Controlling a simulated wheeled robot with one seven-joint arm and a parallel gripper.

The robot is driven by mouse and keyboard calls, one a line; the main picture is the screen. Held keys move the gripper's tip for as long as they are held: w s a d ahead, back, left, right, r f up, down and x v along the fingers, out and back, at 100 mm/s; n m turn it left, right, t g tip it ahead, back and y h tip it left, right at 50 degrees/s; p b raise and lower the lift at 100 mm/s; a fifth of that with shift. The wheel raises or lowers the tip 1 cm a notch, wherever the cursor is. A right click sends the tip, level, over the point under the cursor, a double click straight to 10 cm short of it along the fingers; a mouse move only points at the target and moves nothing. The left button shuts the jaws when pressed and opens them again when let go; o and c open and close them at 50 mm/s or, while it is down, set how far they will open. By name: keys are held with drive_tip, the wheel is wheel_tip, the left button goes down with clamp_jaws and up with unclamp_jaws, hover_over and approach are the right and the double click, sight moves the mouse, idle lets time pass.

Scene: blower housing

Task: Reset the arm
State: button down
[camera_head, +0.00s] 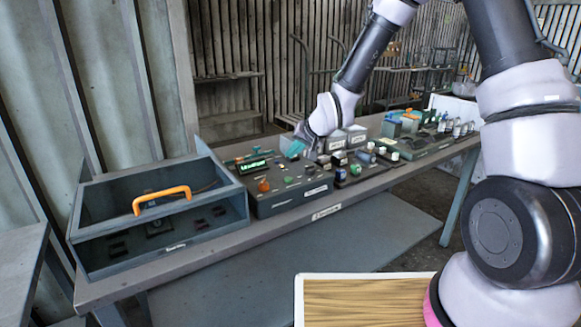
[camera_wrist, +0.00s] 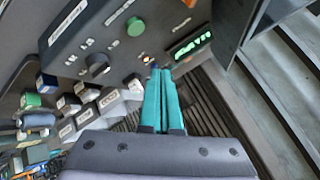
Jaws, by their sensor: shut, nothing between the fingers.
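My arm reaches from the right side of the head view over the bench. My gripper (camera_head: 294,149) is at the far edge of the control panel (camera_head: 277,203), above it. In the wrist view its teal fingers (camera_wrist: 161,73) lie side by side, shut with nothing between them. The fingertips point at the panel area near a small yellow-lit part and the green lit display (camera_wrist: 192,46). I cannot tell whether they touch the panel.
A grey box with an orange handle (camera_head: 162,197) stands at the left end of the bench (camera_head: 330,208). Several switches and blocks crowd the panels to the right. A green button (camera_wrist: 135,27) and white labelled blocks (camera_wrist: 88,115) show nearby. A wood-topped surface (camera_head: 365,303) is in front.

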drive_tip(key=s+d+r+m+h, duration=0.1)
drive_tip(key=s+d+r+h, duration=0.15)
drive_tip(key=d+r, duration=0.55)
drive_tip(key=s+d+r+h, duration=0.1)
drive_tip(key=s+d+r, duration=0.3)
drive_tip(key=d+r, duration=0.45)
drive_tip(key=s+d+r+m, duration=0.1)
drive_tip(key=s+d+r, duration=0.3)
drive_tip(key=s, duration=0.5)
drive_tip(key=s+d+r+m, duration=0.1)
drive_tip(key=s+d+r, duration=0.4)
drive_tip(key=s, duration=0.5)
drive_tip(key=shift+s+d+r, duration=0.15)
drive_tip(key=shift+s+r, duration=0.1)
drive_tip(key=shift+r, duration=0.1)
